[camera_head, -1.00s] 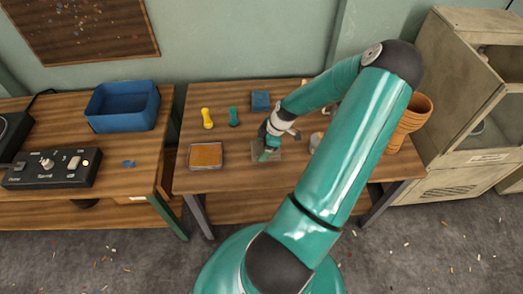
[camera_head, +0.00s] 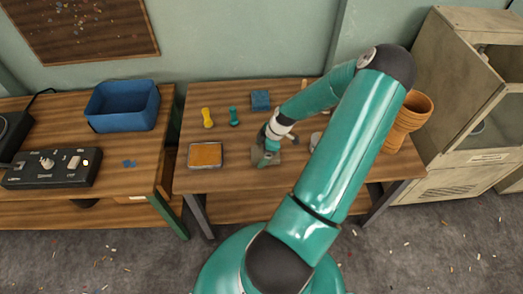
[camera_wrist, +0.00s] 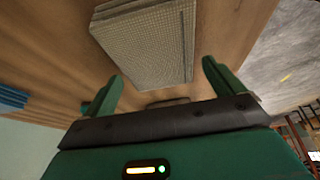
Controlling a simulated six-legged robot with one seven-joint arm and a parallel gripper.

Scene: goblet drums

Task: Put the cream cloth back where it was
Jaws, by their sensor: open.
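The cream cloth (camera_wrist: 150,40) looks like a flat, folded, woven greyish-cream pad on the wooden table. In the head view it (camera_head: 259,157) lies near the table's front, partly hidden by my gripper (camera_head: 267,158). In the wrist view my gripper (camera_wrist: 162,85) is open, with its two green fingers apart and nothing held between them. The cloth's near end reaches toward the gap between the fingers. I cannot tell whether the fingers touch it.
An orange pad in a tray (camera_head: 205,155) lies left of the cloth. Yellow (camera_head: 207,117) and teal (camera_head: 234,116) handled pieces and a blue block (camera_head: 260,100) stand behind. Terracotta goblet shapes (camera_head: 408,120) are at the right. A blue bin (camera_head: 124,106) is on the left table.

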